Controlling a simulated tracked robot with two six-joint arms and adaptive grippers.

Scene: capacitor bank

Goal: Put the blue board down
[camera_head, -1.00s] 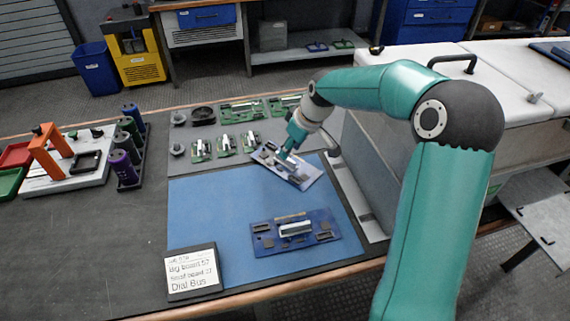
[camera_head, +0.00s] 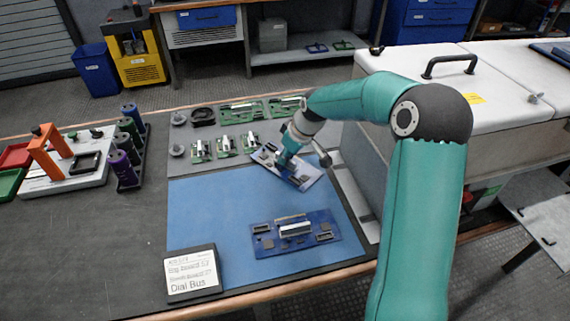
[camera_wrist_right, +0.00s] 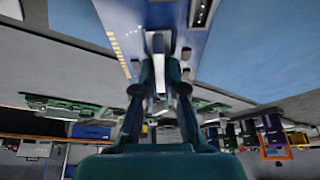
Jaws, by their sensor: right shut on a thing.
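My right gripper (camera_head: 282,161) is shut on a blue board (camera_head: 303,180) at the upper right edge of the blue mat (camera_head: 205,220). The board lies at a slant, and I cannot tell whether it touches the surface beneath. In the right wrist view the gripper's fingers (camera_wrist_right: 160,85) close on a pale block on the blue board (camera_wrist_right: 122,22). A second blue board (camera_head: 268,243), with a pale block and dark parts, lies flat on the mat nearer the front. My left gripper is not in view.
Small green boards (camera_head: 225,147) stand in a row behind the mat. A sign (camera_head: 192,272) sits at the mat's front left corner. A rack of cylinders (camera_head: 125,160) is at the left. A large white-lidded case (camera_head: 400,62) borders the right. The mat's left part is clear.

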